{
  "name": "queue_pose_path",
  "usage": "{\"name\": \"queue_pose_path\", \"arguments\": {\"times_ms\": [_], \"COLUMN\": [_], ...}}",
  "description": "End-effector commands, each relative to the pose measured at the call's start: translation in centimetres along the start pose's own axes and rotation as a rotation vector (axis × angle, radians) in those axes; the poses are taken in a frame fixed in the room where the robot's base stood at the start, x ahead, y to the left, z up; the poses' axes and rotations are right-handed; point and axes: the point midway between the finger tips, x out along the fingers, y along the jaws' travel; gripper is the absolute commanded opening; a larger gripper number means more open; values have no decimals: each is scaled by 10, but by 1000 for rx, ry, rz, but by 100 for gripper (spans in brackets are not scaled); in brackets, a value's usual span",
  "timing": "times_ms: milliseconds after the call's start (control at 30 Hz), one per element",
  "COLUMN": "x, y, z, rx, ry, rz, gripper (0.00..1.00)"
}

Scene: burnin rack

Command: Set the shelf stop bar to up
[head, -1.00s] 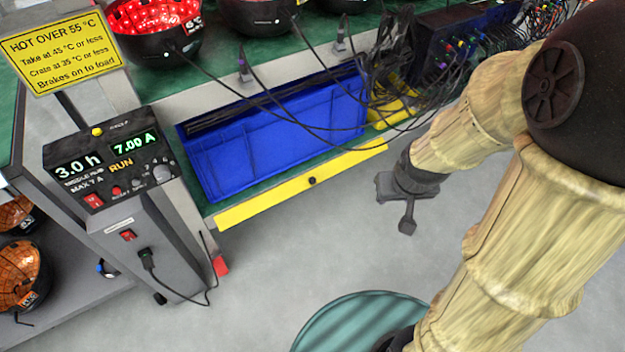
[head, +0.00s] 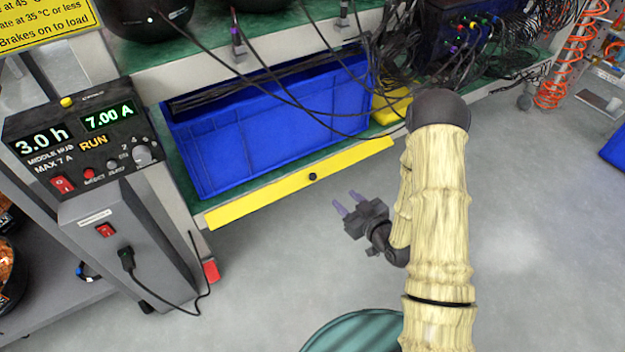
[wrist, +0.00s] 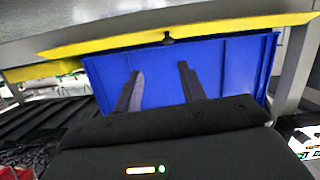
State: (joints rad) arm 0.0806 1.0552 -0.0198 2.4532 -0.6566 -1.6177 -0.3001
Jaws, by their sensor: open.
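The shelf stop bar (head: 262,199) is a long yellow strip with a small black knob (head: 312,176) near its middle. It lies along the front edge of the lower shelf, below the front of a blue crate (head: 270,140). My gripper (head: 346,202) is open and empty, in front of the bar and a little right of the knob, apart from both. In the wrist view the bar (wrist: 110,43) crosses the top, with the knob (wrist: 168,38) above my two spread fingers (wrist: 160,75). The crate (wrist: 215,70) fills the space behind the fingers.
Dark cables hang in front of the crate. A grey control unit (head: 85,140) reading 3.0 h, 7.00 A and RUN stands at left, its cord hanging below. A round teal-topped object (head: 350,335) is on the floor near me.

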Motion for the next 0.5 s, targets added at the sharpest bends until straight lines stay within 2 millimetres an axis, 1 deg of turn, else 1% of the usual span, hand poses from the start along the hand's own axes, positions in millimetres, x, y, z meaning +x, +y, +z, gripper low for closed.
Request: {"name": "queue_pose_path", "arguments": {"times_ms": [33, 133, 300, 500], "x": [0, -4, -11, -12], "y": [-6, -14, -17, -19], "z": [16, 26, 30, 27], "rx": [21, 52, 83, 85], "ry": [47, 148, 243, 255], "rz": [-6, -8, 3, 0], "gripper": [41, 41, 41, 41]}}
